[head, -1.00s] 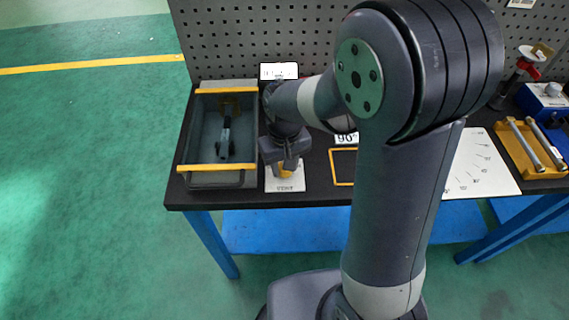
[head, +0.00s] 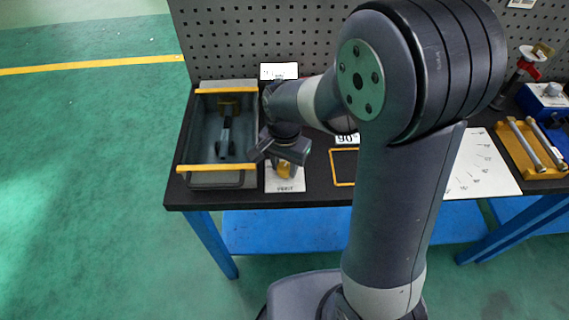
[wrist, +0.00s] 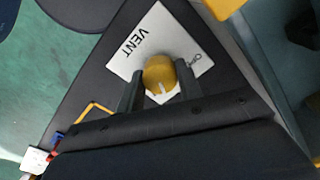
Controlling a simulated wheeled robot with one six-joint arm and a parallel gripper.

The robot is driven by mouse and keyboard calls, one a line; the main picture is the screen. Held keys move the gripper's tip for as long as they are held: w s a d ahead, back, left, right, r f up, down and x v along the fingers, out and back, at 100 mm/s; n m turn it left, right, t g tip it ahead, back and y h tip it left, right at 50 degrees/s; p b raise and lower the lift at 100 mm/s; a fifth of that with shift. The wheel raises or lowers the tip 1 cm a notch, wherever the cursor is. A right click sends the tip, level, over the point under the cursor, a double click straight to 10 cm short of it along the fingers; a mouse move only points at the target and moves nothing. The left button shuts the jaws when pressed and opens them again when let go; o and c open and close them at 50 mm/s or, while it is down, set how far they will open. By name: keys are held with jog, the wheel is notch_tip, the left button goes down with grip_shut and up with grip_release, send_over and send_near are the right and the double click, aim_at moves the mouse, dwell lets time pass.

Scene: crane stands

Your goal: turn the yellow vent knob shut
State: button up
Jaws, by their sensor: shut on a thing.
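The yellow vent knob (wrist: 159,75) stands on a white plate marked VENT (wrist: 137,30). In the wrist view my gripper (wrist: 158,84) has one finger on each side of the knob and is shut on it. The side of the plate to the right of the knob bears small lettering that I cannot read fully. In the head view the knob (head: 286,169) shows below my gripper (head: 284,160), on its plate (head: 285,186) near the front edge of the bench. My gripper hides part of the knob there.
A grey tray with yellow bars (head: 217,168) holds a dark tool just left of the plate. A yellow outlined square (head: 343,181) lies to the right. A white sheet with marks (head: 478,170) and a yellow holder with rods (head: 530,150) are further right. A pegboard (head: 260,40) stands behind.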

aim_at(284, 166)
jog(key=shift+m, duration=0.6)
jog(key=o, duration=1)
jog(key=shift+r, duration=0.1)
notch_tip(284, 166, up, 11)
jog(key=shift+f, duration=0.2)
